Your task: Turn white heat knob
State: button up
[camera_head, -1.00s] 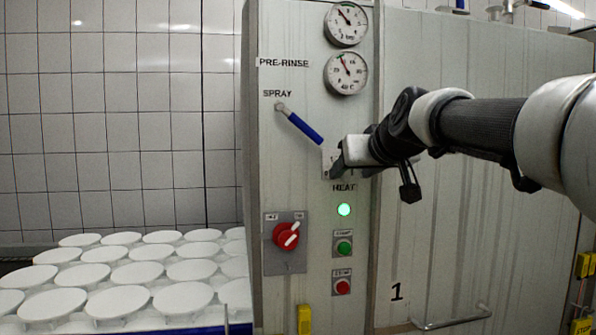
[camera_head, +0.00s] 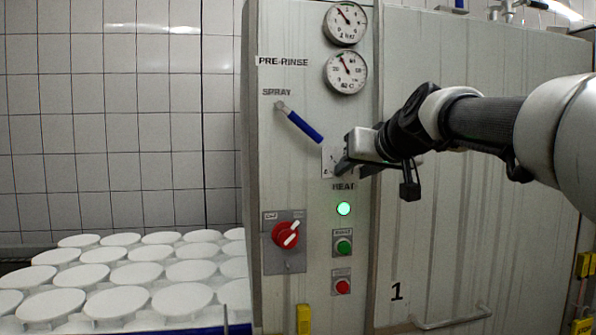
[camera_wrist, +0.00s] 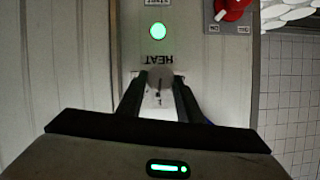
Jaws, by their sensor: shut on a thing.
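The white heat knob (camera_wrist: 158,98) sits on the grey cabinet panel by the HEAT label, which reads upside down in the wrist view. My gripper (camera_wrist: 158,88) is shut on the knob, with one dark finger on each side of it. In the head view my gripper (camera_head: 342,166) reaches in from the right to the small plate above the HEAT label and largely hides the knob. The knob's exact angle is hard to read.
A blue-handled spray lever (camera_head: 305,127) is just left of my gripper. Two gauges (camera_head: 346,72) are above. A green lamp (camera_head: 343,208), push buttons (camera_head: 343,246) and a red rotary switch (camera_head: 285,234) are below.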

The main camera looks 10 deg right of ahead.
jog(key=o, duration=1)
jog(key=v, duration=1.7)
jog(key=shift+s+r+p, duration=0.1)
jog(key=shift+s+p, duration=0.15)
jog(key=shift+p, duration=0.15)
jog(key=s+a+f+g, duration=0.3)
jog(key=s+a+f, duration=0.1)
jog(key=f, duration=0.8)
jog(key=s+a+f+n+g, duration=0.15)
jog(key=s+a+f, duration=0.3)
jog(key=f, duration=0.75)
jog(key=s+a+f+g, duration=0.4)
jog(key=s+f, duration=0.1)
jog(key=f, duration=0.6)
jog(key=shift+t+h, duration=0.25)
jog(key=shift+h, duration=0.15)
notch_tip(320, 180, up, 14)
jog(key=p, duration=1.4)
jog(key=shift+w+r, duration=0.1)
jog(key=shift+r, duration=0.05)
